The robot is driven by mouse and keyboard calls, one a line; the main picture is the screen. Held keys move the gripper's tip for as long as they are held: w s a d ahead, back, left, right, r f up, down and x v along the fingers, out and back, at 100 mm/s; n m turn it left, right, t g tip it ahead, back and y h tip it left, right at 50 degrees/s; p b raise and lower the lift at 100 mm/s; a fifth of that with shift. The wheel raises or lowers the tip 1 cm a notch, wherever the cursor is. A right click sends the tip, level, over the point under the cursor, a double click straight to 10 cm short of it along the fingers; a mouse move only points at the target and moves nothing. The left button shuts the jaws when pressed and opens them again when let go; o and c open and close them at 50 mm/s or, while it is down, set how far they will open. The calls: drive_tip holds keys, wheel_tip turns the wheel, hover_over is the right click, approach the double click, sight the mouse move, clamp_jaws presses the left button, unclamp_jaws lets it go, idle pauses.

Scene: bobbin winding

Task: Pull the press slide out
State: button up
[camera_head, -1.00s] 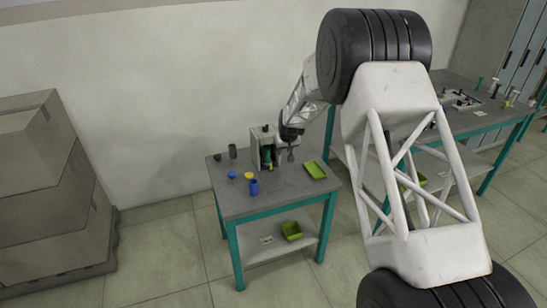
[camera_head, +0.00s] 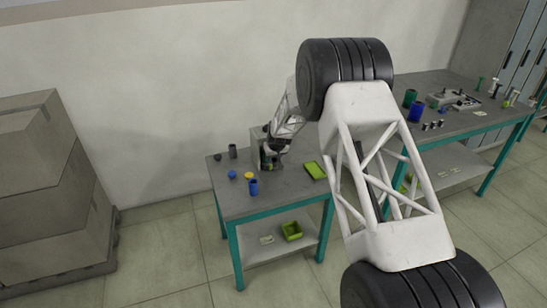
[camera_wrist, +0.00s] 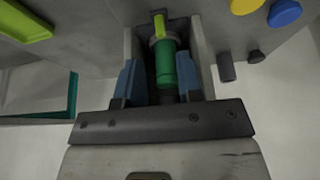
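The grey press (camera_head: 256,146) stands at the back of the small table in the head view. In the wrist view its two upright walls (camera_wrist: 203,55) flank a green cylinder (camera_wrist: 164,70) with a grey collar and a yellow-green piece (camera_wrist: 159,25) beyond it. My gripper (camera_head: 272,158) is at the front of the press and covers most of its opening in the head view. In the wrist view my gripper (camera_wrist: 160,80) has its two blue fingers apart, one on each side of the green cylinder, with a gap visible at the left. I cannot make out the slide itself.
A second table (camera_head: 465,135) is at the right. Stacked boxes (camera_head: 45,190) stand at the left.

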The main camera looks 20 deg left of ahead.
sight(271, 165)
drive_tip(key=shift+x, duration=3.8)
drive_tip(key=shift+c, duration=0.3)
drive_tip(key=c, duration=0.5)
drive_tip(key=shift+o, duration=0.2)
